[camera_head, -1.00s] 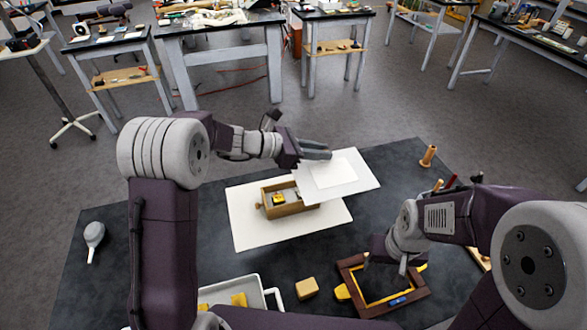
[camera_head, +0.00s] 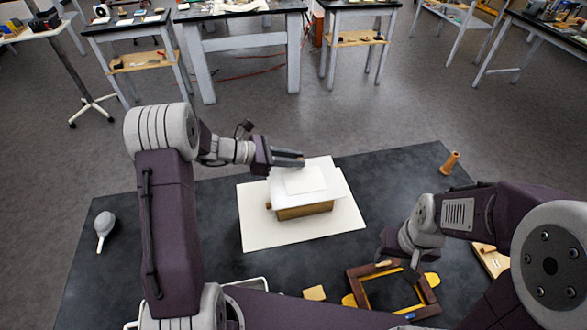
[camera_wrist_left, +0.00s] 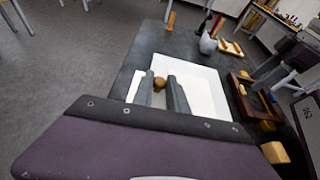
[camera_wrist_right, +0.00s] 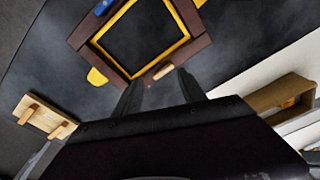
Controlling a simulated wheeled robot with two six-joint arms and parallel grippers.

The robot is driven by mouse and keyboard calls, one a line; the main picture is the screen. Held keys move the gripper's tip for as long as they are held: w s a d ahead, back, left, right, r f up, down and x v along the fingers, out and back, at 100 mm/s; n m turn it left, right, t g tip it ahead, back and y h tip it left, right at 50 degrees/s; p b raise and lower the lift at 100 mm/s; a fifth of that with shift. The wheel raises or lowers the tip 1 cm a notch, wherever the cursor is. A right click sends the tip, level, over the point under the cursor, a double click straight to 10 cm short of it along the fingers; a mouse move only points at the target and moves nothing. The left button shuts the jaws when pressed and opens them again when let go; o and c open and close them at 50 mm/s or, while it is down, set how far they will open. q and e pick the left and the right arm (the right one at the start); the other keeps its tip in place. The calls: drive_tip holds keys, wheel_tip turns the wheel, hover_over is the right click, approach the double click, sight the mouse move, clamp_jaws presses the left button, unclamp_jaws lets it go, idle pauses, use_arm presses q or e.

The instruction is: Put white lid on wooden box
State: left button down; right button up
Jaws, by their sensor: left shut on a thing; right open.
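The white lid (camera_head: 304,180) is a flat square plate with a raised square centre. My left gripper (camera_head: 290,160) is shut on its far edge and holds it over the wooden box (camera_head: 305,212). In the head view the lid hides the box's opening; the box's front wall shows below it. In the left wrist view a round brown knob (camera_wrist_left: 160,84) shows between the fingers (camera_wrist_left: 160,92). My right gripper (camera_wrist_right: 160,90) is open and empty.
The box stands on a white board (camera_head: 258,236) on the dark table. A brown frame with yellow inner edging (camera_head: 360,285) lies by my right gripper. The left side of the table is mostly clear.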

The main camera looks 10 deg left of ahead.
sight(293, 171)
use_arm(q)
wheel_tip(293, 171, down, 4)
drive_tip(key=shift+a+r, duration=0.1)
drive_tip(key=shift+r, duration=0.15)
drive_tip(key=shift+f, duration=0.4)
drive_tip(key=shift+f, duration=0.15)
drive_tip(key=shift+f+b, duration=0.4)
drive_tip(key=shift+b, duration=0.05)
drive_tip(key=c, duration=1.3)
unclamp_jaws()
drive_tip(key=shift+r, duration=0.1)
